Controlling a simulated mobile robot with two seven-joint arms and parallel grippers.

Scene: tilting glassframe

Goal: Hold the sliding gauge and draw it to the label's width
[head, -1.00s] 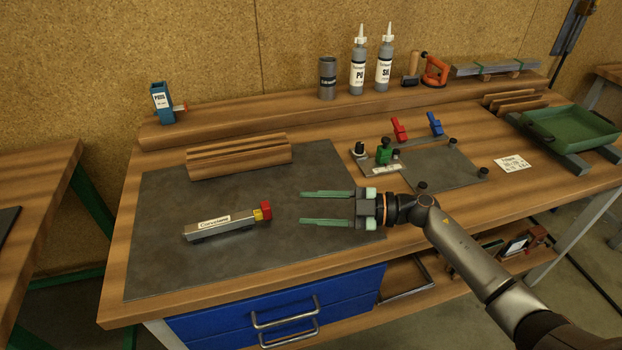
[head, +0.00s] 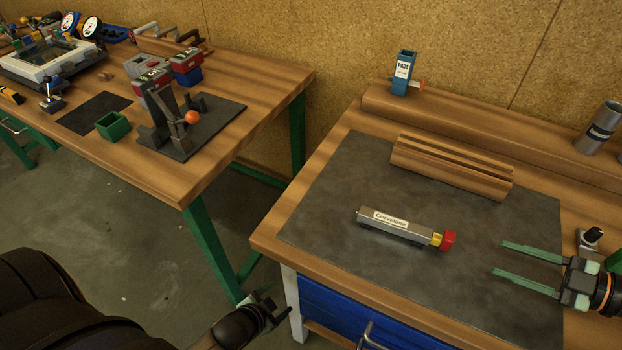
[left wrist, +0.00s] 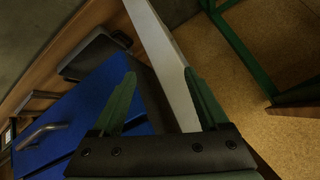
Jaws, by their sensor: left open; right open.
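The sliding gauge (head: 400,228) is a grey bar with a white lettered label (head: 390,218) on its top. It has a yellow piece (head: 437,239) and a red end (head: 448,240) on the right. It lies on the dark mat (head: 330,192). My right gripper (head: 506,258) is open and empty, its green fingers pointing at the red end with a gap between. My left gripper (head: 270,306) is low beside the bench's left front corner, away from the gauge. In the left wrist view its fingers (left wrist: 159,75) are apart, with nothing held between them.
A ridged wooden block (head: 450,168) lies behind the gauge. A blue dispenser (head: 403,72) and a grey cylinder (head: 598,128) stand at the back. Blue drawers (head: 340,312) are below the bench top. A second bench (head: 215,160) stands left, across a floor gap.

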